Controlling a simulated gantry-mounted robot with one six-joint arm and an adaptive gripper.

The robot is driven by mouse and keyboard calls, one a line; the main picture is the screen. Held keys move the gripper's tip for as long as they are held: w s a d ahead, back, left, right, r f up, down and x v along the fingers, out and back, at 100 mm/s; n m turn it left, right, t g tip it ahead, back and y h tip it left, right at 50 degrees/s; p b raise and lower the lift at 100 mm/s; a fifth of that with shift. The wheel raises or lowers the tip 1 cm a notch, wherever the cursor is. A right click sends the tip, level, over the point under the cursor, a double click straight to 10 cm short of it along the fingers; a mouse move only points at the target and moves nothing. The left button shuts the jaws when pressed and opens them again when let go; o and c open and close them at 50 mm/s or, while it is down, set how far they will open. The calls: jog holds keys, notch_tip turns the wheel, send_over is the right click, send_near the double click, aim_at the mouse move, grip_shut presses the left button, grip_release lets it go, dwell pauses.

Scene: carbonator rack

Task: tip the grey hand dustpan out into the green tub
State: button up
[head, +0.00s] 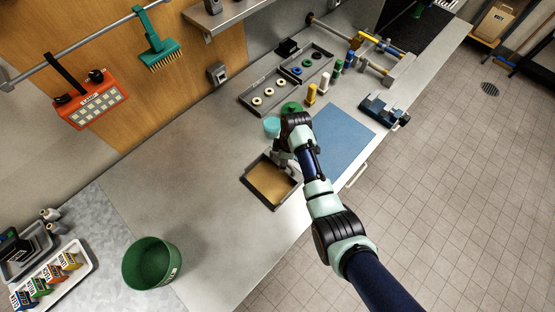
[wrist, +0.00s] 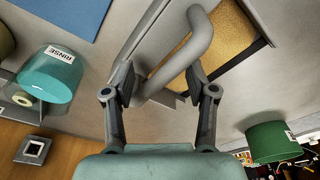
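The grey hand dustpan (head: 250,184) lies on the bench in the head view, with a flat layer of golden-brown material (head: 272,181) in it. In the wrist view its curved grey handle (wrist: 185,55) rises ahead of my gripper, and part of the golden load (wrist: 225,42) shows beyond. My gripper (wrist: 160,85) is open, its two fingers apart on either side of the handle's lower end, with gaps visible. In the head view my gripper (head: 283,158) is at the dustpan's back edge, partly hidden by my wrist. The green tub (head: 152,263) stands upright at the lower left.
A cyan RINSE cup (wrist: 50,75) stands beside the dustpan, near a blue mat (head: 343,131). Grey trays (head: 265,92) and small bottles stand behind. A white tray of coloured packs (head: 57,280) is left of the tub. The bench between dustpan and tub is clear.

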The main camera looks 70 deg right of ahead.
grip_shut()
jog(key=shift+r, duration=0.1)
jog(key=shift+r+p, duration=1.9)
jog(key=shift+p, duration=0.15)
